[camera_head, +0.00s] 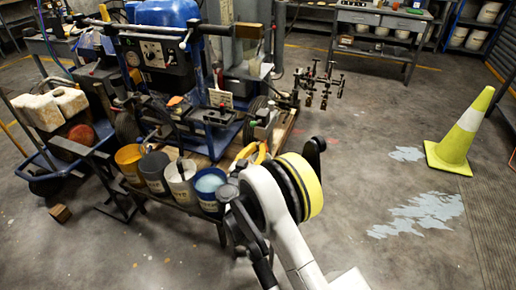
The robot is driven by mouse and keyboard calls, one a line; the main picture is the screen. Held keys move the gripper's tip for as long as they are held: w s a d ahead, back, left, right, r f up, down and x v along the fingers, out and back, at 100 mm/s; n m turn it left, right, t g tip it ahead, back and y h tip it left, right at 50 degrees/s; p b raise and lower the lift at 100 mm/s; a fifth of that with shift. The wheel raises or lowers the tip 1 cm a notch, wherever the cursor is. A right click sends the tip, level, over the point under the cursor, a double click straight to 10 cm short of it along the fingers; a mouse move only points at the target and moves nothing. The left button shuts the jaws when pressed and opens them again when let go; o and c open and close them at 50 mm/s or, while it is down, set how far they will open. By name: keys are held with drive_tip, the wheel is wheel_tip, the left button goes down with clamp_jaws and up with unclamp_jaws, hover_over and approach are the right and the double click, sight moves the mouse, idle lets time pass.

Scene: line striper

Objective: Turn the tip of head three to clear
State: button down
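The blue line striper (165,60) stands at the upper left, with a dark control panel on its front. A cluster of several small dark spray heads (318,85) sticks out to its right, over the floor. I cannot tell which one is head three, and the tips are too small to show how they are turned. My white arm with a yellow and black joint rises from the bottom middle. Dark linkage at its left side may be my gripper (240,205); its fingertips are not clear. It is well below and left of the spray heads, apart from them.
Several paint buckets (181,182) stand on a low bench in front of the striper. A cart with pale blocks (50,108) is at the left. A yellow cone (458,138) stands at the right. A workbench (375,20) is at the back.

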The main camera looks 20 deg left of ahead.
drive_tip(key=shift+m, duration=0.8)
drive_tip(key=c, duration=0.8)
unclamp_jaws()
drive_tip(key=shift+c, duration=0.2)
drive_tip(key=s, duration=0.7)
drive_tip(key=shift+a, duration=0.25)
